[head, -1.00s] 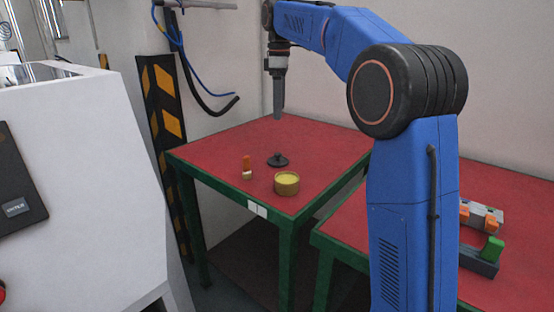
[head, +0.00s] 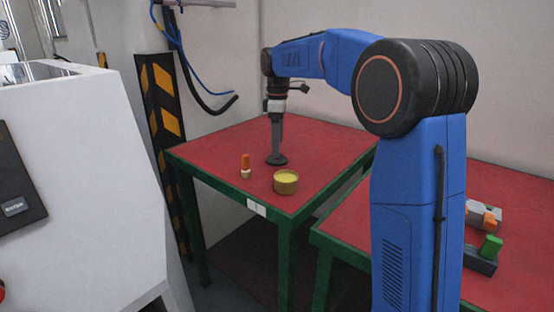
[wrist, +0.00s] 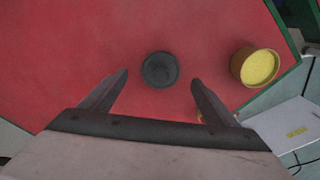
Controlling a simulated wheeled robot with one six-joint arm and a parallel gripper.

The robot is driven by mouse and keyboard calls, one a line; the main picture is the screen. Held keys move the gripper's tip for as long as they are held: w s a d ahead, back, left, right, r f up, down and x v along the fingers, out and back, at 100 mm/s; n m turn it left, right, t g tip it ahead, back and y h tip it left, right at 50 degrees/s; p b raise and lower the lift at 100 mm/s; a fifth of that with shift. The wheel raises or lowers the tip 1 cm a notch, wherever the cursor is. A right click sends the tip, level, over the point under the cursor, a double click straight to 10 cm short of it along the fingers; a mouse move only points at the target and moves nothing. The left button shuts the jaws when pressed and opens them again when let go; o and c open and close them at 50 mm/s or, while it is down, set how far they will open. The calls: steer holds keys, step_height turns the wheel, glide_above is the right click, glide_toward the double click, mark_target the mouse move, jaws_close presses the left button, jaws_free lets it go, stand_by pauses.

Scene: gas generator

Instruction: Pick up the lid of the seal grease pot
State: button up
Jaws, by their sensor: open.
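The dark round lid (head: 277,159) lies on the red tabletop. In the wrist view the lid (wrist: 160,69) shows from above, just beyond and between my fingertips. My gripper (head: 276,148) points straight down over the lid, and its open fingers (wrist: 158,82) stand on either side with red table showing between each finger and the lid. Whether the fingertips reach the lid's height is hard to tell. The open pot of yellow grease (head: 286,182) stands beside the lid, at right in the wrist view (wrist: 256,66).
An orange and cream small item (head: 245,166) stands on the red table (head: 215,150) left of the lid. A second red table at right holds grey blocks with orange and green parts (head: 485,250). A white cabinet (head: 80,180) fills the left side.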

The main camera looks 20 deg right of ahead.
mark_target(283, 160)
steer(key=shift+a+f, duration=0.15)
steer(key=shift+f, duration=1.95)
steer(key=c, duration=1.1)
steer(key=shift+r, duration=0.15)
